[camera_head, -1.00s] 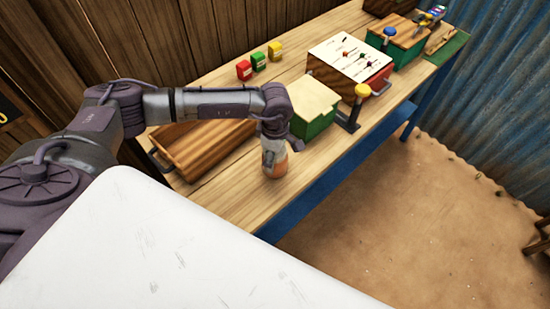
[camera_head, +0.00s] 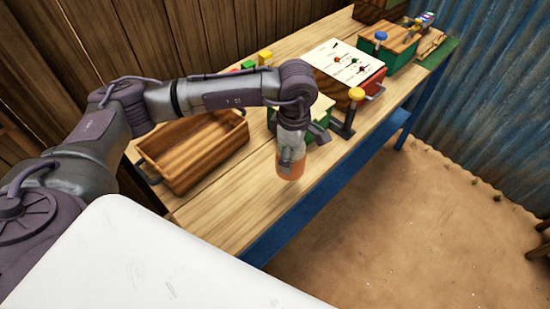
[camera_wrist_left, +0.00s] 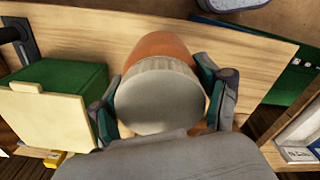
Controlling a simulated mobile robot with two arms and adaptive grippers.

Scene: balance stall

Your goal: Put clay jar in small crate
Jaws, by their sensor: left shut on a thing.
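The clay jar (camera_head: 290,167) is orange-brown with a pale lid. My left gripper (camera_head: 291,152) is shut on it and holds it upright over the front part of the bench. In the left wrist view the jar (camera_wrist_left: 160,47) sits between both fingers of the gripper (camera_wrist_left: 165,100), with its round grey lid facing the camera. The small crate (camera_head: 195,150) is a brown wooden box with dark handles, open and empty, to the left of the jar on the bench. My right gripper is not in view.
A green box with a cream lid (camera_wrist_left: 50,120) stands close beside the jar. A yellow-topped post (camera_head: 356,95) and a white panel with knobs (camera_head: 345,62) are further right. Small coloured blocks (camera_head: 265,57) lie behind my arm. Bare bench (camera_head: 225,207) lies in front of the crate.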

